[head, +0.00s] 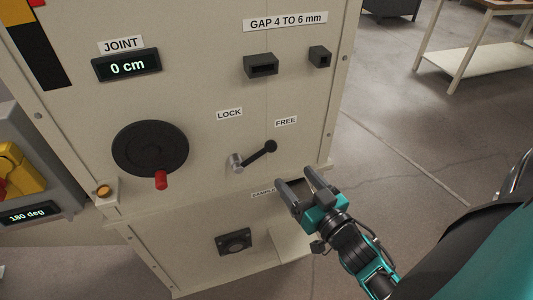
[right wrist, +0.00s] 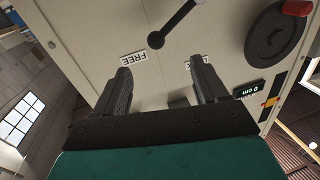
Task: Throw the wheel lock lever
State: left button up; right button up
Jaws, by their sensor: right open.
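In the right wrist view the black lever (right wrist: 175,24) is at the top, beyond the fingertips. My right gripper (head: 292,181) is open and empty, below and right of the lever, apart from it. In the right wrist view its two fingers (right wrist: 160,75) stand wide apart. My left gripper is not in view.
A black handwheel (head: 150,148) with a red handle (head: 161,180) is left of the lever. Above are a "0 cm" display (head: 127,65) and two black blocks (head: 262,65). Open floor lies to the right.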

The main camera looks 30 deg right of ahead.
aim_at(272, 151)
jog(key=w, duration=1.2)
jog(key=shift+w+d, duration=0.3)
jog(key=shift+w, duration=0.1)
jog(key=shift+c, duration=0.2)
grip_shut()
